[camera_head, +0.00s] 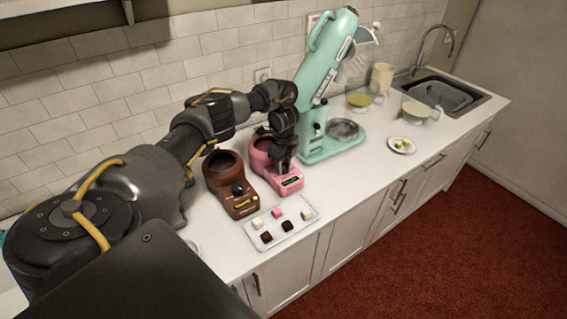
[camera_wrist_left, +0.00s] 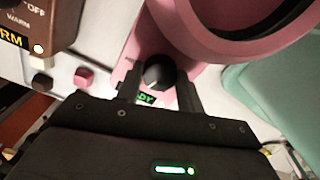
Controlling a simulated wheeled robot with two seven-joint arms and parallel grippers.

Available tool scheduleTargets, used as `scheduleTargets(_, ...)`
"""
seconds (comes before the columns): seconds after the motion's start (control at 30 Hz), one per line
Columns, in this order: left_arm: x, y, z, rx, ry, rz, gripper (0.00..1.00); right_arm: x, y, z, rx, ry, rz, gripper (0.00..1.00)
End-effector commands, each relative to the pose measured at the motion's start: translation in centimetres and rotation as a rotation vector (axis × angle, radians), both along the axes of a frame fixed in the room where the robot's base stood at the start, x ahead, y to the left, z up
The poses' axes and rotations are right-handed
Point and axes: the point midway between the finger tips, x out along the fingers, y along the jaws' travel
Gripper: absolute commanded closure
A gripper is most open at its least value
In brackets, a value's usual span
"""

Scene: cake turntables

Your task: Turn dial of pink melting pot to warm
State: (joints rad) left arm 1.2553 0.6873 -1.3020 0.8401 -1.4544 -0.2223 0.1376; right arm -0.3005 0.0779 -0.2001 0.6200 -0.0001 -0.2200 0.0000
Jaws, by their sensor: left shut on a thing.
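The pink melting pot (camera_head: 265,150) stands on the white counter, between a brown melting pot and a mint green mixer. Its black dial (camera_wrist_left: 158,72) shows in the left wrist view, on the pot's pink front below the round bowl. My left gripper (camera_head: 284,165) reaches down over the front of the pink pot. In the left wrist view its two fingers (camera_wrist_left: 160,85) are on either side of the dial, shut on it. A green lit display on the pot is partly covered by a finger, and the dial's markings are hidden. My right gripper is not in view.
The brown melting pot (camera_head: 232,190) stands close on the left, with its own dial. A tray (camera_head: 280,226) with several chocolate, pink and white cubes lies in front. The mint green mixer (camera_head: 325,100) stands close on the right. A plate (camera_head: 401,146) and bowls are farther right.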

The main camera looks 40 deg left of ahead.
Motion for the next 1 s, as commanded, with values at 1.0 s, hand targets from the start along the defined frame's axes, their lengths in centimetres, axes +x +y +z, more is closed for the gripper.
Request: scheduleTargets(1.0,0.0,0.0,0.0,0.0,0.0,0.725,0.85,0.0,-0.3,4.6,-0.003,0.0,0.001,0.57)
